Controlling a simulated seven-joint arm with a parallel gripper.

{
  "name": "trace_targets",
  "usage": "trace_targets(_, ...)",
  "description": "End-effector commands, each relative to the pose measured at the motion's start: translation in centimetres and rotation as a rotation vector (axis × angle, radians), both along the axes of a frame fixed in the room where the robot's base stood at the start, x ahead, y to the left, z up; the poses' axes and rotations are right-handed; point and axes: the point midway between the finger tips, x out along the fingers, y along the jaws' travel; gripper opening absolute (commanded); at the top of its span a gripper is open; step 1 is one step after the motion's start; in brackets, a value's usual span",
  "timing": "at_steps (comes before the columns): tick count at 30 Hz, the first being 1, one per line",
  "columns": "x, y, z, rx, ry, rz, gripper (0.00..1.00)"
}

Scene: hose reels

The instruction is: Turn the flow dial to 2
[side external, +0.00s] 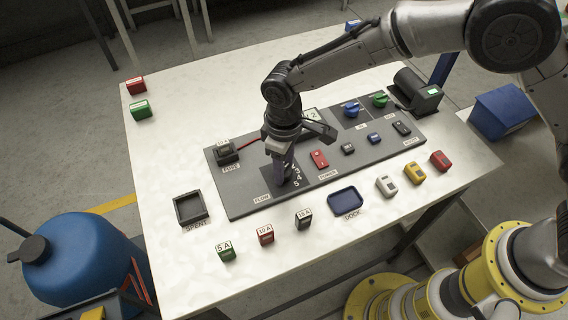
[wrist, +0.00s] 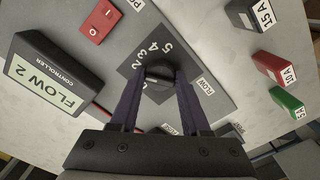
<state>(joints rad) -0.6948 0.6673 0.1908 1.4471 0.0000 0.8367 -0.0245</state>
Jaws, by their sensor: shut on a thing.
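The flow dial (wrist: 158,84) is a dark round knob on a dark square plate marked with numbers, with a FLOW label (wrist: 207,86) beside it. My gripper (wrist: 157,76) has its two purple fingers closed on either side of the dial. In the side external view my gripper (side external: 282,176) points down onto the dial and hides most of it. The controller box (wrist: 18,58) has a screen (wrist: 45,83) reading FLOW 2. In the side external view it is mostly hidden behind my gripper. The dial's pointer is hard to make out.
The grey panel (side external: 240,200) also carries a red power switch (side external: 319,159), a fuse holder (side external: 226,153) and blue (side external: 351,109) and green (side external: 379,99) knobs. Several loose fuses, a SPENT tray (side external: 176,211) and a blue DOCK tray (side external: 332,204) are along the table's near side.

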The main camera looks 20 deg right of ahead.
Motion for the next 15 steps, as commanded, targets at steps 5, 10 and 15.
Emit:
trace_targets(5,0.02,0.03,0.13,0.001,-0.002,0.001,0.73)
trace_targets(10,0.02,0.01,0.08,0.001,-0.001,0.001,0.77)
trace_targets(15,0.02,0.02,0.21,0.001,-0.001,0.001,0.77)
